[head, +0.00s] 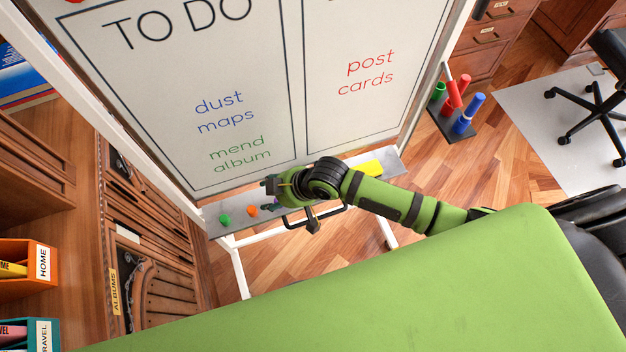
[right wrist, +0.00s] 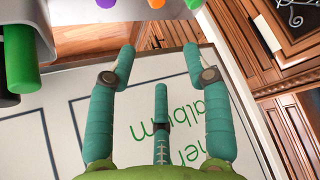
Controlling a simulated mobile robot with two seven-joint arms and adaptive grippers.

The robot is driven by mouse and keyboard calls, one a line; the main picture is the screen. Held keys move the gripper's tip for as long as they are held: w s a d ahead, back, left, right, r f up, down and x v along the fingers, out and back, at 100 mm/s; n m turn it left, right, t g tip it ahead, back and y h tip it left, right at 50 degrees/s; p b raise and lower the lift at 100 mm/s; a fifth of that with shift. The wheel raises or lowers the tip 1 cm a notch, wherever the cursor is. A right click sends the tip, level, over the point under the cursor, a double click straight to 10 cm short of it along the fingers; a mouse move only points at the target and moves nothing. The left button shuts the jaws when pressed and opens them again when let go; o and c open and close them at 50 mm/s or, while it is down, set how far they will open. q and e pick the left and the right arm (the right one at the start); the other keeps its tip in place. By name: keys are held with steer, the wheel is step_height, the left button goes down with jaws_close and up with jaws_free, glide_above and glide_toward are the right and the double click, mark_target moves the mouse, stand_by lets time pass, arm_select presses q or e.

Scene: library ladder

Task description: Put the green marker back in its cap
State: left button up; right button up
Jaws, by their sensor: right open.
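A thick green cylinder, apparently the green marker (right wrist: 20,60), lies at the left edge of the right wrist view, partly cut off, with a dark part by its end. It is outside my fingers; in the head view my gripper seems to hide it. A short green piece, apparently the empty cap (head: 438,91), stands in the dark holder (head: 457,134) at the right of the head view. My right gripper (head: 272,188) is at the whiteboard tray. In its wrist view the gripper (right wrist: 160,55) is open, with nothing between its teal fingers. My left gripper does not show.
The tray (head: 216,229) also bears a small green piece (head: 225,220), an orange piece (head: 252,211) and a yellow block (head: 368,168). A purple piece (right wrist: 103,3) shows too. The whiteboard (head: 240,80) rises behind. Red (head: 453,95) and blue (head: 477,103) markers stand in the holder.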

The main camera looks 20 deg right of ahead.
steer(key=w+d+r+n+g+h+p, duration=0.2)
steer(key=d+r+n+g, duration=0.15)
steer(key=d, duration=0.95)
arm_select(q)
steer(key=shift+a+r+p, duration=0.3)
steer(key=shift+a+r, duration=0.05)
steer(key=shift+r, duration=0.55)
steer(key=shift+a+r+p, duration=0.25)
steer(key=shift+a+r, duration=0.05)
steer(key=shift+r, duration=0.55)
arm_select(e)
steer(key=shift+t, duration=0.45)
steer(key=shift+d+x, duration=0.1)
steer(key=shift+x, duration=1.5)
steer(key=shift+d+x, duration=0.15)
steer(key=shift+x, duration=1.45)
steer(key=shift+w+f, duration=0.1)
steer(key=c, duration=0.9)
